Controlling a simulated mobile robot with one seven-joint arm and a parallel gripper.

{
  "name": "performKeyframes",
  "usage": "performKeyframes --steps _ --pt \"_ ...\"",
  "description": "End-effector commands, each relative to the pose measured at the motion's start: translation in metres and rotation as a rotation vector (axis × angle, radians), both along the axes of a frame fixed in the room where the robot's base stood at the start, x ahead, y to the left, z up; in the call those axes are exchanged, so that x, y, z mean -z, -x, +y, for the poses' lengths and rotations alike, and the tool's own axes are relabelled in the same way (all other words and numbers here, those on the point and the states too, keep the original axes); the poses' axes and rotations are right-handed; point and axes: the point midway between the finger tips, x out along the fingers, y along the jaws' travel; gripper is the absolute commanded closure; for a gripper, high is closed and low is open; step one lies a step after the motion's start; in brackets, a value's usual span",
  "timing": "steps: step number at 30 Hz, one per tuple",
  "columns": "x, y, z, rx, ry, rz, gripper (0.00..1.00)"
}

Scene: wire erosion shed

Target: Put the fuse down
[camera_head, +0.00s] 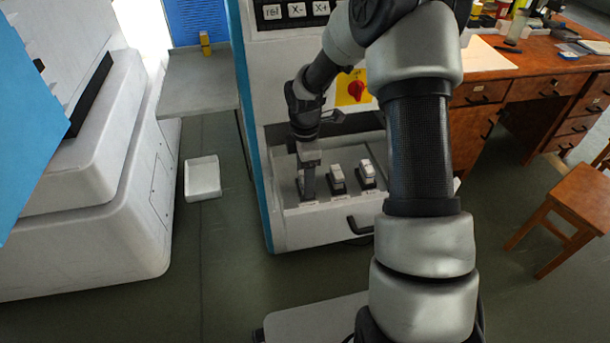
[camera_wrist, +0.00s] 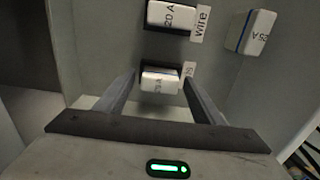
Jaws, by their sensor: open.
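A white fuse (camera_wrist: 160,82) sits at a black holder between the fingers of my gripper (camera_wrist: 158,85) in the wrist view. The fingers are open, one on each side of it. Its lettering is too small to read surely. In the head view my gripper (camera_head: 308,190) points down into the left part of the open drawer (camera_head: 310,226), and hides this fuse there. A second white fuse (camera_wrist: 171,15), marked 20 A, is in a black holder beside a label reading "wire". A third white fuse (camera_wrist: 250,32) with a blue stripe is at the right, tilted.
The drawer belongs to a machine with a red rotary switch (camera_head: 355,90). A white tray (camera_head: 202,178) is on the floor to the left, below a grey table (camera_head: 200,85) with a small yellow object (camera_head: 205,42).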

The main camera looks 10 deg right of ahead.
Motion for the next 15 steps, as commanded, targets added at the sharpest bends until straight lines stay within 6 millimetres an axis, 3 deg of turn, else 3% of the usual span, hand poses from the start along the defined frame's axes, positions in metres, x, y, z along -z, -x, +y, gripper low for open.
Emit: performKeyframes --steps 5,15 --pt "-0.019 -0.001 0.000 0.001 0.000 -0.002 0.38" --pt "-0.093 -0.001 0.000 0.000 0.000 -0.004 0.38"
